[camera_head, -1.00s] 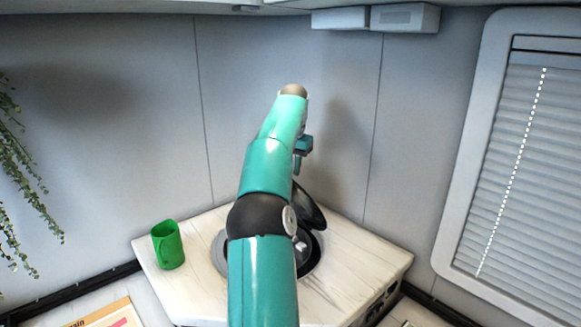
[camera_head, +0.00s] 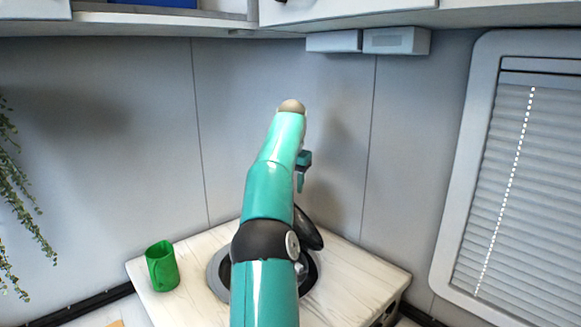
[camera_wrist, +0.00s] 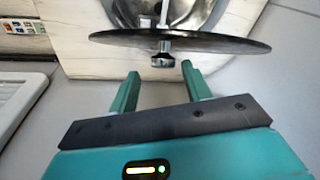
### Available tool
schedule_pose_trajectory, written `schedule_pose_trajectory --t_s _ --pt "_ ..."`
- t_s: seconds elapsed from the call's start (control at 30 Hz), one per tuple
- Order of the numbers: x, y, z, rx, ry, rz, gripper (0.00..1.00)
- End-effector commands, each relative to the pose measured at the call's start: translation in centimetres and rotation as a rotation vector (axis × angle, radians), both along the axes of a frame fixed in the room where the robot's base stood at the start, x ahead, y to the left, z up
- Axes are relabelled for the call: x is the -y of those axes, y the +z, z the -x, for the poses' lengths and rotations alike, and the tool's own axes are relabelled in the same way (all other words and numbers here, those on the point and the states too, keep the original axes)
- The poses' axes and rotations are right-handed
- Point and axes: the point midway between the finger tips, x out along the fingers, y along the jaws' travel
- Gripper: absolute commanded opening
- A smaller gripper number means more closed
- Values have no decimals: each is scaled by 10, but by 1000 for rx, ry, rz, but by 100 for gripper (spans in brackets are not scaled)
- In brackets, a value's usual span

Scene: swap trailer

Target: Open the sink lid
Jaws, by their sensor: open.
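The sink lid (camera_head: 309,229) is a dark round disc, tilted up at the right of the round sink (camera_head: 218,278) in the head view; my arm hides much of both. In the wrist view the lid (camera_wrist: 225,45) shows nearly edge-on, with a small metal knob (camera_wrist: 163,60) facing my gripper. The shiny sink bowl (camera_wrist: 190,12) lies beyond it. My gripper (camera_wrist: 160,72) is open and empty, its fingertips close to the lid and either side of the knob in the picture. Whether they touch the lid is unclear. In the head view part of my gripper (camera_head: 302,172) shows above the lid.
A green mug (camera_head: 161,267) stands left of the sink on the pale wooden counter (camera_head: 355,275). Walls close in behind the counter. A blind-covered window (camera_head: 510,190) is at right, a hanging plant (camera_head: 22,175) at left, and overhead cabinets (camera_head: 350,12) above.

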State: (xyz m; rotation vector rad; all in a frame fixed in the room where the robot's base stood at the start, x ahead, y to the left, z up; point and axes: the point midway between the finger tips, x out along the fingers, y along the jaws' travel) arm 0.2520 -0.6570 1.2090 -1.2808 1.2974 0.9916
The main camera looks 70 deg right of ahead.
Motion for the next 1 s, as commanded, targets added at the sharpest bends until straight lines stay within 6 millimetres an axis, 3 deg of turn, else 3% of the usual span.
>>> schedule_pose_trajectory --t_s 0.2,0.47,0.67,1.0 --pt "0 14 3 -4 -1 -2 48" --pt "-25 46 11 -1 -1 0 48" --pt "-50 78 20 1 1 1 48" --pt "-94 97 36 1 1 -2 48"
